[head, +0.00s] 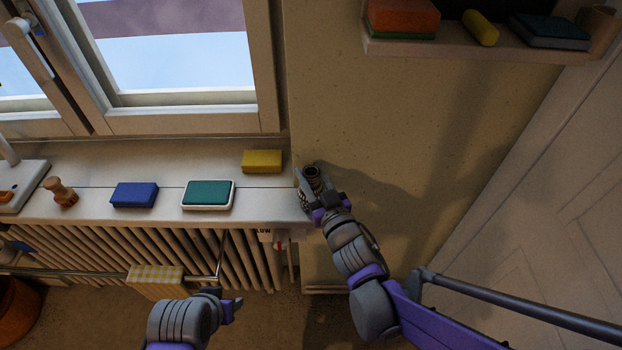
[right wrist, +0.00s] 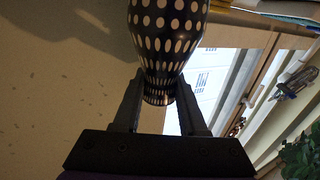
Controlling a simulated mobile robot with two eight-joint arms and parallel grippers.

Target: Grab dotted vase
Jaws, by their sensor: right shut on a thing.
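The dotted vase is dark with rows of pale oval spots and fills the top middle of the right wrist view (right wrist: 166,40). In the head view only its dark round mouth and a bit of its body show, at the right end of the windowsill (head: 312,174). My right gripper (head: 316,192) is shut on the vase; its two fingers (right wrist: 158,100) lie on either side of the vase's narrow lower part. The gripper hides much of the vase in the head view. My left gripper (head: 232,306) is low in front of the radiator; its jaws are too unclear to judge.
The windowsill (head: 100,190) holds a yellow sponge (head: 262,161), a green pad in a white tray (head: 208,194), a blue sponge (head: 134,195) and a wooden figure (head: 60,192). A radiator (head: 190,255) with a checked cloth (head: 155,282) is below. A shelf (head: 460,45) is at upper right.

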